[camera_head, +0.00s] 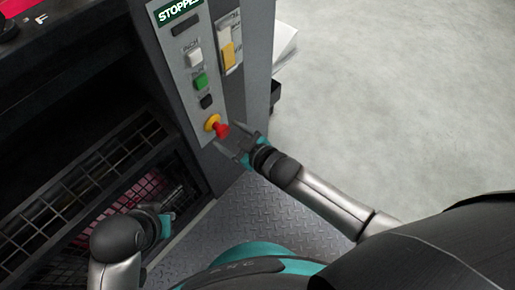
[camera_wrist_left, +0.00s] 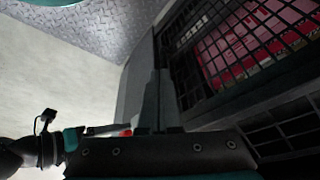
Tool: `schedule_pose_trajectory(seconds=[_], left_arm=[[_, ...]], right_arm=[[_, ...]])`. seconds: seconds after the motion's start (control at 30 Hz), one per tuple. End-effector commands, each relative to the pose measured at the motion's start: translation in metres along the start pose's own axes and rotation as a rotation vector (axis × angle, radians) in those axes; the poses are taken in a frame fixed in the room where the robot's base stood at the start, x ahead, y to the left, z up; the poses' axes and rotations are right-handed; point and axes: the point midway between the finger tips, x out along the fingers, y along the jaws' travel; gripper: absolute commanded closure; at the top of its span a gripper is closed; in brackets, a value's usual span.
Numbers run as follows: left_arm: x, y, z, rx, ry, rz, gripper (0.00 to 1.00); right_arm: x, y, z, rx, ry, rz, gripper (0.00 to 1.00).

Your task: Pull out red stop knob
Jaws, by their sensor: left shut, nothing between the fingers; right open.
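The red stop knob (camera_head: 222,130) sticks out from a yellow base (camera_head: 211,122) low on the grey control panel. My right gripper (camera_head: 233,143) is open beside the knob, with its fingertips very close to it; I cannot tell whether they touch. In the left wrist view, a small red spot, likely the knob (camera_wrist_left: 126,133), shows by the right gripper's fingers. My left gripper (camera_wrist_left: 157,98) is shut and empty, low in front of the machine's grille.
Above the knob are black, green (camera_head: 201,82) and white buttons, a yellow switch (camera_head: 229,56) and a "STOPPED" display (camera_head: 178,11). A black grille (camera_head: 85,195) with pink-red material behind it is at left. Open grey floor (camera_head: 400,90) lies right of the panel.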

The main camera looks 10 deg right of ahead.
Motion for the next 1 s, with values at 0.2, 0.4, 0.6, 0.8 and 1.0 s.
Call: schedule_pose_trajectory(seconds=[0.2,0.4,0.6,0.8,1.0], left_arm=[[0.022,0.001,0.012,0.001,-0.042,0.002,1.0],[0.043,0.002,0.027,0.002,-0.077,0.004,1.0],[0.06,0.002,0.045,0.004,-0.114,0.005,1.0],[0.075,0.003,0.065,0.006,-0.148,0.007,1.0],[0.089,0.001,0.08,0.009,-0.162,0.003,1.0]], right_arm=[[-0.027,0.001,-0.001,0.0,-0.003,0.0,0.19],[-0.05,0.001,-0.001,-0.001,-0.003,0.0,0.19],[-0.075,0.001,-0.001,-0.001,-0.004,0.0,0.19],[-0.101,0.001,-0.001,0.0,-0.004,0.0,0.19],[-0.12,0.0,0.0,0.0,-0.003,0.0,0.19]])
